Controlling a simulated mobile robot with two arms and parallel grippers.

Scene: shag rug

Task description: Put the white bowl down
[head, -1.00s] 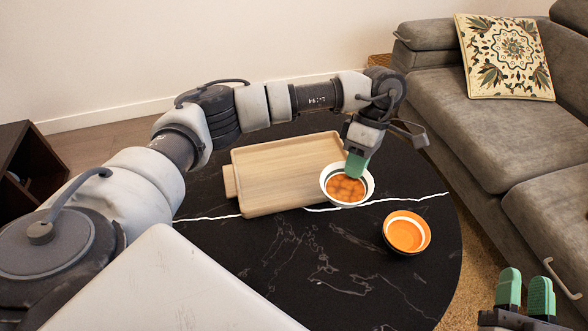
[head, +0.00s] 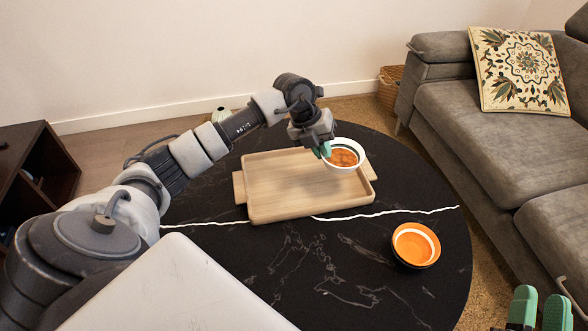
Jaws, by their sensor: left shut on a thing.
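The white bowl (head: 330,164) has an orange patterned inside and is at the right part of the wooden tray (head: 270,208). My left gripper (head: 322,150) is shut on the bowl's left rim, its green fingertips partly hidden by the wrist. The bowl overlaps the tray's far right area in the picture; I cannot tell whether it touches the tray or hangs just above it. My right gripper (head: 538,311) is at the bottom right corner, its two green fingers apart with nothing between them.
An orange bowl (head: 416,243) with a dark outside stands on the round black table (head: 330,275), right of the tray. The table's front is clear. A grey sofa (head: 500,120) with a patterned cushion (head: 519,70) borders the right. A dark shelf (head: 48,165) stands left.

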